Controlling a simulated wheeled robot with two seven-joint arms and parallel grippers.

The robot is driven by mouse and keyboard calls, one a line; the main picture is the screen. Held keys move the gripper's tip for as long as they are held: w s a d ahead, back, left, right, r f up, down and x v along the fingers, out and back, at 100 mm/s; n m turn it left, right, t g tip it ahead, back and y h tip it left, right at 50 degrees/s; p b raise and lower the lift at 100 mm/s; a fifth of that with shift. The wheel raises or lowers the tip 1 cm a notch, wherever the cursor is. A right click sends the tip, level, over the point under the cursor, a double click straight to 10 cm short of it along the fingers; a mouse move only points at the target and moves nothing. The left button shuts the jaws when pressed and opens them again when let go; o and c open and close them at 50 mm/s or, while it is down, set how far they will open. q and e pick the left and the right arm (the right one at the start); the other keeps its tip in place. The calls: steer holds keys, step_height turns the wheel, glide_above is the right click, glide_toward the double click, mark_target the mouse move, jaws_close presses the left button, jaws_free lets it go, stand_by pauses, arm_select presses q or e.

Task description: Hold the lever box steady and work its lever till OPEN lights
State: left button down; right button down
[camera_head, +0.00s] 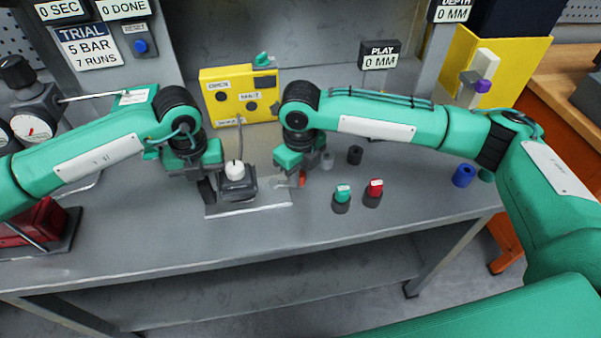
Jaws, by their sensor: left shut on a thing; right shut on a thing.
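The lever box appears to be the dark grey box (238,184) with a white round top, on a pale plate (250,208) near the middle of the bench. My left gripper (207,188) is shut at the box's left side, with dark fingers against it. My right gripper (298,178) is shut to the right of the box, on a small orange-red piece that looks like the lever's end (302,179). The gripper hides most of the lever. I cannot make out an OPEN light.
A yellow panel (225,88) stands behind the box. Green-topped (342,195) and red-topped (374,190) knobs stand to the right, with a dark cylinder (355,155) and a blue one (463,176). The bench front (330,220) is clear.

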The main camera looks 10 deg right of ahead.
steer(key=c, duration=1.3)
jaws_free()
step_height(320, 180, up, 12)
